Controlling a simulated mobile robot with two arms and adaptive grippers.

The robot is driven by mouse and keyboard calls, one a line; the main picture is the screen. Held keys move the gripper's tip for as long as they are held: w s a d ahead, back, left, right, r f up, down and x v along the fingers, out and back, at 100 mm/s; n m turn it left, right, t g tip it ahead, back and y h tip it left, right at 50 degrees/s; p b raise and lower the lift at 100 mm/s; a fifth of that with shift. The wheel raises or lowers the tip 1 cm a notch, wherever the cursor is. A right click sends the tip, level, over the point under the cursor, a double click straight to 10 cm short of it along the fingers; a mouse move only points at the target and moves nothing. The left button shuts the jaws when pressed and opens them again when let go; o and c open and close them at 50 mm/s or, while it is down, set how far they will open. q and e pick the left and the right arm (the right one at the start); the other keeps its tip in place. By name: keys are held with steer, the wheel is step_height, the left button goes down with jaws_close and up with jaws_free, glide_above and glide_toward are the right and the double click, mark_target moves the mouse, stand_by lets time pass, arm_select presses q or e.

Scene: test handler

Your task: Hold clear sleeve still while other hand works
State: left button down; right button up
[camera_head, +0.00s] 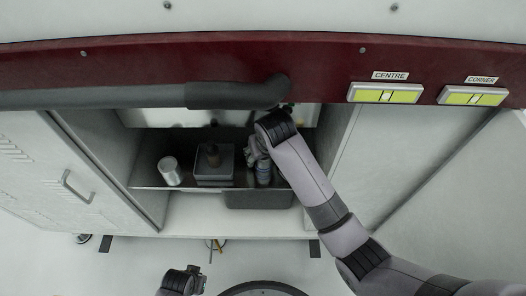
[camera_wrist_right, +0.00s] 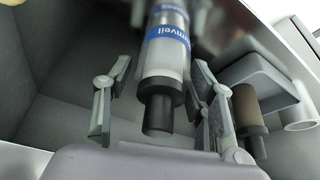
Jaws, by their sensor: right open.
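In the right wrist view a clear cylindrical sleeve (camera_wrist_right: 165,60) with a blue and white label and a black end (camera_wrist_right: 158,108) lies between the fingers of my right gripper (camera_wrist_right: 157,105). The fingers are open, with gaps on both sides of it. In the head view my right gripper (camera_head: 255,152) reaches into the open cabinet, and the bluish sleeve (camera_head: 264,173) shows just below it, partly hidden. A dark end of what looks like my left arm, with the left gripper (camera_head: 196,279), shows at the bottom edge. Its fingers are too small to read.
A metal shelf tray (camera_head: 148,180) holds a silver can (camera_head: 170,171) and a grey box (camera_head: 214,173) with a brown bottle (camera_head: 212,154). A dark bin (camera_head: 245,200) sits at the right. A dark red beam (camera_head: 150,62) with a thick handle (camera_head: 236,95) crosses above.

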steer(key=shift+c, duration=0.2)
steer(key=c, duration=0.9)
steer(key=o, duration=0.9)
steer(key=shift+o, duration=0.2)
steer(key=shift+r, duration=0.1)
